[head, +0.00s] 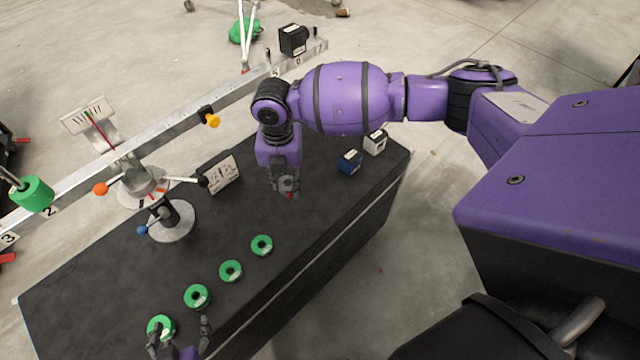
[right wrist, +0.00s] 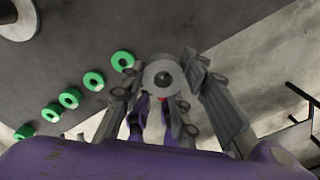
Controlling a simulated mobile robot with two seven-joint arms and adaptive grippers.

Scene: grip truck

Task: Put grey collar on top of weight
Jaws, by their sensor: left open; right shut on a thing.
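The grey collar (right wrist: 163,78), a round disc with a central hole, is between the fingers of my right gripper (right wrist: 165,92), which is shut on it. In the head view my right gripper (head: 286,188) hangs over the black table, and the collar is hard to make out there. Several green ring-shaped weights (head: 231,271) lie in a diagonal row on the table, left of and nearer than my right gripper. My left gripper (head: 180,333) is open at the bottom edge, with its fingers either side of the nearest green weight (head: 161,327). I cannot tell whether it touches that weight.
A long metal balance beam (head: 240,91) crosses behind the table (head: 105,290), with a green cylinder (head: 33,193) hanging at its left. A stand with a round base (head: 172,221), a white panel (head: 220,174), a blue block (head: 349,162) and a white block (head: 375,142) are on the table.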

